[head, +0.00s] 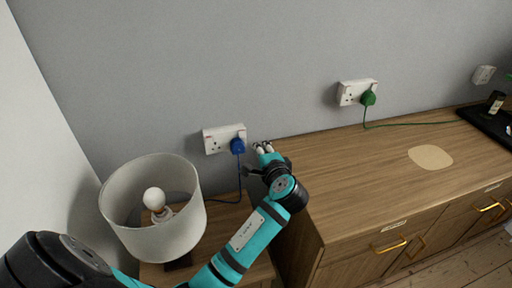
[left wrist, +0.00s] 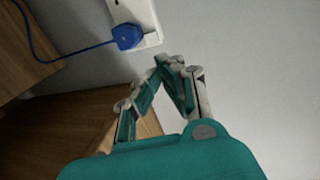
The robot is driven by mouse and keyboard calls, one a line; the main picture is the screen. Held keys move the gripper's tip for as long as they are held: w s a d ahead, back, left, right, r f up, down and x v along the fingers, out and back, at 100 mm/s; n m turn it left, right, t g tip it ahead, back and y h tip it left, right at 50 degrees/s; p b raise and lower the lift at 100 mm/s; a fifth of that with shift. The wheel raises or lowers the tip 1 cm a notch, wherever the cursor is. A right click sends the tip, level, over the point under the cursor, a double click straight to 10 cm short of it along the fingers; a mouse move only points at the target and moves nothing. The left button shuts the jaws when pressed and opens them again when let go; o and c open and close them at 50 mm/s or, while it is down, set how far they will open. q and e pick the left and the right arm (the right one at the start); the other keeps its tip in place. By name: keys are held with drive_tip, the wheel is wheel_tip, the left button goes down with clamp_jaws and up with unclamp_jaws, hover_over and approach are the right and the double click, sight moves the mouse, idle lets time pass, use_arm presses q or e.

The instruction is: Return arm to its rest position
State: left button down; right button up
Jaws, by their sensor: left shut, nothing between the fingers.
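My left arm (head: 232,249) reaches in from the lower left, past the lamp, toward the wall. My left gripper (head: 262,147) is at the gap between the small lamp table and the wooden cabinet, just right of the blue plug (head: 238,146). In the left wrist view the gripper's fingertips (left wrist: 172,62) meet, with nothing held, below and right of the blue plug (left wrist: 127,36) and apart from it. The blue plug sits in the near white wall socket (head: 220,138). My right gripper is not in view.
A lamp with a white shade (head: 160,235) stands on a small wooden table (head: 232,220) close to my left arm. The long wooden cabinet (head: 360,180) is to the right, its top mostly clear. A green plug (head: 368,98) sits in another socket, its cable running along the cabinet top.

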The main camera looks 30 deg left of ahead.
use_arm(q)
drive_tip(key=shift+s+d+r, duration=0.15)
drive_tip(key=shift+s+d, duration=0.05)
drive_tip(key=shift+s, duration=0.05)
idle(0.4)
drive_tip(key=s+d+f+n+g+h, duration=0.35)
drive_tip(key=s+f+h, duration=0.25)
drive_tip(key=s+f, duration=0.75)
drive_tip(key=s+d+f+n+g+h, duration=0.1)
drive_tip(key=s+d+h, duration=0.25)
drive_tip(key=s, duration=0.45)
drive_tip(key=s+d+f+n+g+h, duration=0.2)
drive_tip(key=s+d, duration=0.2)
drive_tip(key=s, duration=0.5)
wheel_tip(320, 180, down, 24)
drive_tip(key=g, duration=0.1)
drive_tip(key=s+a+f+g, duration=0.1)
drive_tip(key=s+a+f, duration=0.1)
drive_tip(key=s+f, duration=1.6)
drive_tip(key=shift+a+m, duration=0.25)
drive_tip(key=shift+m, duration=0.1)
